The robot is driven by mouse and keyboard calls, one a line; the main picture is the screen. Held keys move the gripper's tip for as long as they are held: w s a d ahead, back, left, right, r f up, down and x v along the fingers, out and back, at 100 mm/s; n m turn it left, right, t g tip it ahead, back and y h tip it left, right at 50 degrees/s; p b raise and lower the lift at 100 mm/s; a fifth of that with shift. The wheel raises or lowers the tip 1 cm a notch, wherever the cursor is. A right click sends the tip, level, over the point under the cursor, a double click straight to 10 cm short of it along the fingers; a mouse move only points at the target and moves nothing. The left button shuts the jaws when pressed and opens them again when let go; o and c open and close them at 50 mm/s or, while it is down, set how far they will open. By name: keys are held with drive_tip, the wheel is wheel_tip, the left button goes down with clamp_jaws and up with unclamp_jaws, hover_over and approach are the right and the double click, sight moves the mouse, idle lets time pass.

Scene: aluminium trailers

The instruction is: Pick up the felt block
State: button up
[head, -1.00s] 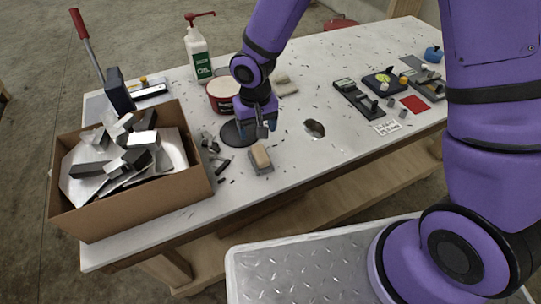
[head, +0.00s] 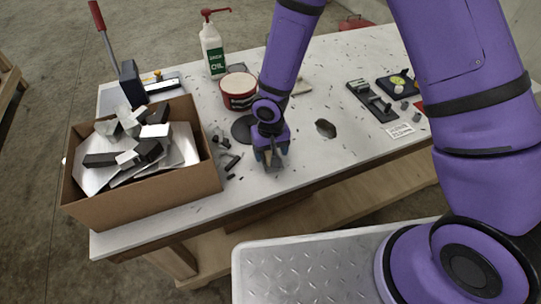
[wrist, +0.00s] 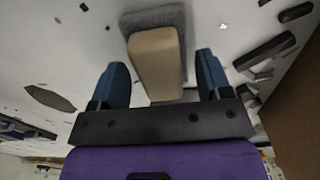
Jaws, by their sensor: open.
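The felt block has a tan upper body (wrist: 157,62) and a grey felt base (wrist: 150,18). In the wrist view it lies between the two blue fingertips of my gripper (wrist: 163,72), with a visible gap on each side. My gripper is open and pointed down. In the head view my gripper (head: 270,158) is over the block's place near the table's front edge and hides most of the block.
A cardboard box (head: 140,205) of metal offcuts stands to the left on the white table (head: 330,75). A red tub (head: 239,92) and a green-labelled oil bottle (head: 213,52) stand behind my gripper. Dark scraps (head: 229,160) lie just left.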

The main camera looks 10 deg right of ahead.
drive_tip(key=c, duration=1)
drive_tip(key=shift+c, duration=0.2)
wheel_tip(320, 180, up, 10)
